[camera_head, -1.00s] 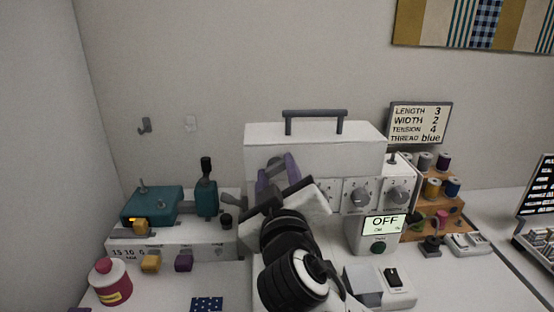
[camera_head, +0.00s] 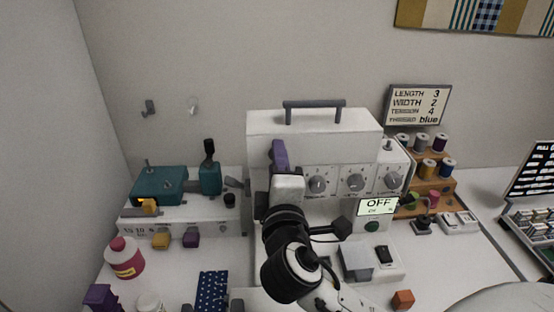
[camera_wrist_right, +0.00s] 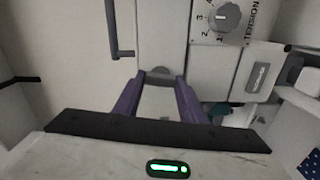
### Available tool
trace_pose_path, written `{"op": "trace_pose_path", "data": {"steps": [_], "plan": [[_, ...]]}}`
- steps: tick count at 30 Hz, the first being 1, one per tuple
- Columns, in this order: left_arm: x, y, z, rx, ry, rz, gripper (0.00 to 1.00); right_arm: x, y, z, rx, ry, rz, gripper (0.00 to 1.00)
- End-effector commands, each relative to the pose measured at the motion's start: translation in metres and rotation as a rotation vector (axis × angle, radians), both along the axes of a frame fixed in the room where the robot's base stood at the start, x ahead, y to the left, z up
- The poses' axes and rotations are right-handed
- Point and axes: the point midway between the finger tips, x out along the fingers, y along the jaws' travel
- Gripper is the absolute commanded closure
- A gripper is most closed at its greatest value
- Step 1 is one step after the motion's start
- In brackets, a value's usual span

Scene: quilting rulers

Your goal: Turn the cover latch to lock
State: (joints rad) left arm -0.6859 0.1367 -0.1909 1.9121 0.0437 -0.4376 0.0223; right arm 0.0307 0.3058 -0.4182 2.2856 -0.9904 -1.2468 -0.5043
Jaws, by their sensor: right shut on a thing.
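The white sewing machine (camera_head: 318,124) stands at the back of the table with a dark carry handle (camera_head: 314,103) on top. My right gripper (camera_head: 279,152), with purple fingers, is at the left front of its upper body and hides the surface behind it. In the right wrist view, its fingertips (camera_wrist_right: 160,75) close around a small grey piece (camera_wrist_right: 159,71) on the white front, which looks like the cover latch. How far the latch is turned is hard to tell. My left gripper is not in view.
Grey dials (camera_head: 356,182) and an "OFF" display (camera_head: 378,207) lie right of my gripper. A thread rack (camera_head: 430,184) stands further right. A teal device (camera_head: 158,186) and a pink bottle (camera_head: 124,257) are at left. An orange block (camera_head: 403,300) lies in front.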

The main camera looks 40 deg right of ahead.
Motion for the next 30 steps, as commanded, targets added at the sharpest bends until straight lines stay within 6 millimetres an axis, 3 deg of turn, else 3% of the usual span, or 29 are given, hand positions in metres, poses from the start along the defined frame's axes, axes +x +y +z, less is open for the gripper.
{"op": "trace_pose_path", "data": {"steps": [9,25,26,28,30], "plan": [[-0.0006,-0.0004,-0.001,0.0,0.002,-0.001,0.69,-0.0002,-0.0006,-0.0006,-0.098,0.061,-0.002,0.85],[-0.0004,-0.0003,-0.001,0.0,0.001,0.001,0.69,-0.0002,-0.0008,-0.0002,-0.119,0.073,-0.003,0.85],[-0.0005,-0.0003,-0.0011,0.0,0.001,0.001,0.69,-0.0002,-0.0008,-0.0002,-0.12,0.072,-0.003,0.59],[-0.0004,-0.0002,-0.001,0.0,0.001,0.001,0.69,-0.0002,-0.0007,-0.0001,-0.119,0.072,-0.002,0.47],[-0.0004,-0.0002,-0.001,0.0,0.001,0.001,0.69,-0.0001,-0.0006,-0.0001,-0.118,0.071,-0.002,0.44]]}}
